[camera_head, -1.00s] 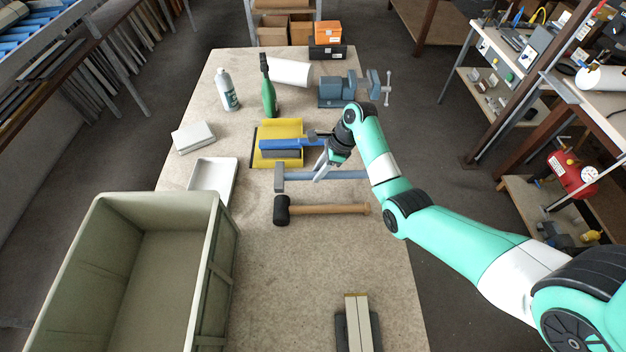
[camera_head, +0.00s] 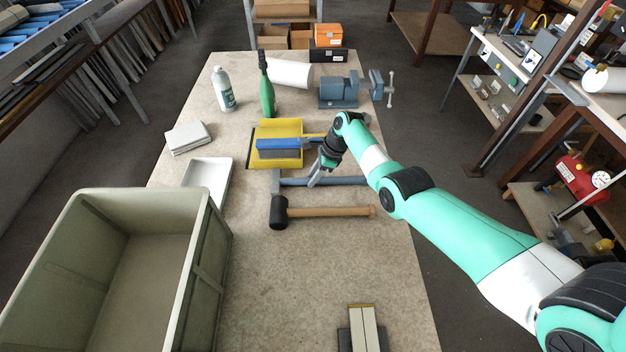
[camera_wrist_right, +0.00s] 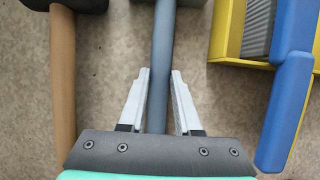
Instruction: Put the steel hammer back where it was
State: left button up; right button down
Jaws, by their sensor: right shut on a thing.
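The steel hammer, with a grey head (camera_head: 276,181) and a blue-grey handle (camera_head: 345,181), lies across the bench between the yellow dustpan and the mallet. My right gripper (camera_head: 315,180) is at its handle. In the right wrist view the two fingers of the gripper (camera_wrist_right: 160,85) are on either side of the handle (camera_wrist_right: 162,50), shut on it, and the head (camera_wrist_right: 185,2) is cut off at the top edge. My left gripper is in neither view.
A black-headed mallet (camera_head: 279,212) lies just nearer than the hammer. A yellow dustpan (camera_head: 290,128) with a blue brush (camera_head: 280,144) lies just beyond it. A large green crate (camera_head: 200,270) stands at the left. The bench (camera_head: 275,285) is clear in the near middle.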

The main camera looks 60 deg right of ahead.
aim_at(328, 178)
jog(key=shift+w+d+r, duration=0.1)
jog(key=shift+w+r, duration=0.05)
jog(key=shift+r, duration=0.05)
jog(key=shift+f, duration=0.15)
jog(key=c, duration=0.6)
grip_release()
jog(key=shift+r, duration=0.3)
jog(key=p+v, duration=0.5)
jog(key=v, duration=0.6)
jog(key=shift+s+r, duration=0.25)
jog(key=shift+s, duration=0.05)
jog(key=shift+d, duration=0.1)
